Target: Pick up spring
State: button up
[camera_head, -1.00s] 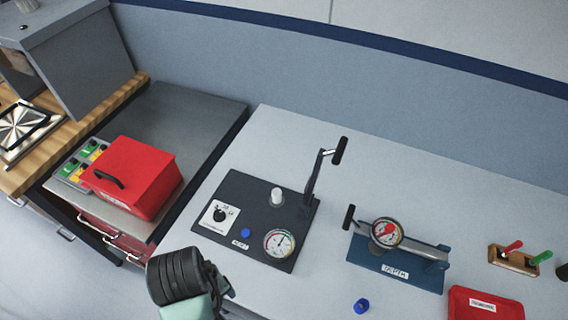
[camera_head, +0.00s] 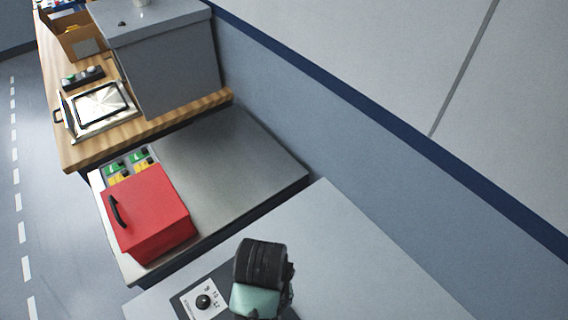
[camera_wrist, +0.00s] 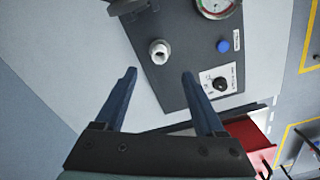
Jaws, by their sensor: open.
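I cannot make out a spring in either view. My gripper (camera_wrist: 159,76) is open and empty in the wrist view, its two blue fingers spread apart. A dark panel (camera_wrist: 180,90) lies beyond the fingertips, with a pale upright post (camera_wrist: 159,51) roughly in line with the gap between them. The fingers appear apart from the post. In the head view my dark and teal arm part covers much of the panel, and my fingers do not show there.
The panel carries a blue button (camera_wrist: 223,46), a black selector knob (camera_head: 203,301) and a gauge (camera_wrist: 215,6). A red box (camera_head: 148,213) stands beside green and yellow parts (camera_head: 128,166) on a grey-topped cabinet (camera_head: 225,155). A wooden bench (camera_head: 85,153) stands beyond. The pale tabletop (camera_head: 350,255) is clear at right.

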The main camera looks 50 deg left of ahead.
jog(key=f, duration=0.6)
jog(key=shift+s, duration=0.3)
jog(key=shift+w+a+f+p, duration=0.1)
jog(key=shift+w+f+p, duration=0.2)
jog(key=shift+f, duration=1.25)
jog(key=shift+w+a+f+p, duration=0.1)
jog(key=shift+f+p, duration=0.3)
jog(key=shift+f, duration=1.1)
grip_shut()
